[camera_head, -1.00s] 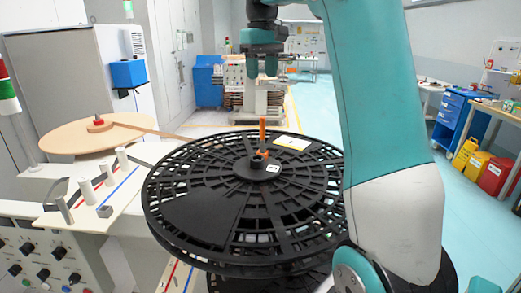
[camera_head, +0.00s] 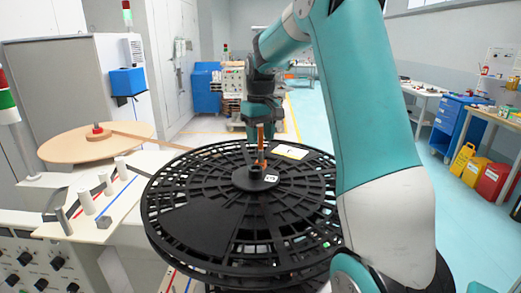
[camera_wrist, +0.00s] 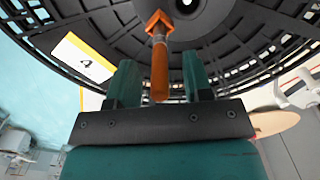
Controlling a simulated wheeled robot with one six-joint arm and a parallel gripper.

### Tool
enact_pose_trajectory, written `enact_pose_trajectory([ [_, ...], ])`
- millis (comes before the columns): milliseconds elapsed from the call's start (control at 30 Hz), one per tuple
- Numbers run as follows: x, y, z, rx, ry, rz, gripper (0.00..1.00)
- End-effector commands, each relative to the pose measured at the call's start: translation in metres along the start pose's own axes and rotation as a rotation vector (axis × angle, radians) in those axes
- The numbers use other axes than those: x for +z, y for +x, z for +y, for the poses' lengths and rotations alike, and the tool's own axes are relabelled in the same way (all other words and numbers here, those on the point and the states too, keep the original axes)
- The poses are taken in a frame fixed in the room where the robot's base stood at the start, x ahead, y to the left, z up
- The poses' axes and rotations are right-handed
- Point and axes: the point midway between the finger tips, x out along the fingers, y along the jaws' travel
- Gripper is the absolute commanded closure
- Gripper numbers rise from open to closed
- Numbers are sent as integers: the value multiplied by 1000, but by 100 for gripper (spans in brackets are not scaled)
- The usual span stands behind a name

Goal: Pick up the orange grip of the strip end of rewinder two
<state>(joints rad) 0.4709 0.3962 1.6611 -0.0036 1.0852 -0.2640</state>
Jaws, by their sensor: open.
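The orange grip (camera_head: 261,146) is a thin upright piece at the hub of the large black slotted reel (camera_head: 190,205). In the wrist view the orange grip (camera_wrist: 159,68) lies between the two green fingers, with a gap on each side. My gripper (camera_wrist: 159,64) is open and holds nothing. In the head view my gripper (camera_head: 262,133) points down over the hub, at the grip's upper part. Its fingertips are small there and partly hard to make out.
A tan disc (camera_head: 75,148) with a red hub piece and a tan strip stands at left. Nearby are white posts (camera_head: 103,182) on a panel. Blue floor is open at right.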

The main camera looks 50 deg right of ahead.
Motion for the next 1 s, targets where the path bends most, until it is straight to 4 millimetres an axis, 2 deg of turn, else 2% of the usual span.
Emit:
enact_pose_trajectory([
  [200, 0, 1, 0, 0, 0, 1, 54],
  [400, 0, 1, 0, 0, 0, 1, 100],
  [767, 0, 0, 0, 0, 0, 2, 100],
  [1000, -1, -18, 0, 1, 0, 4, 100],
])
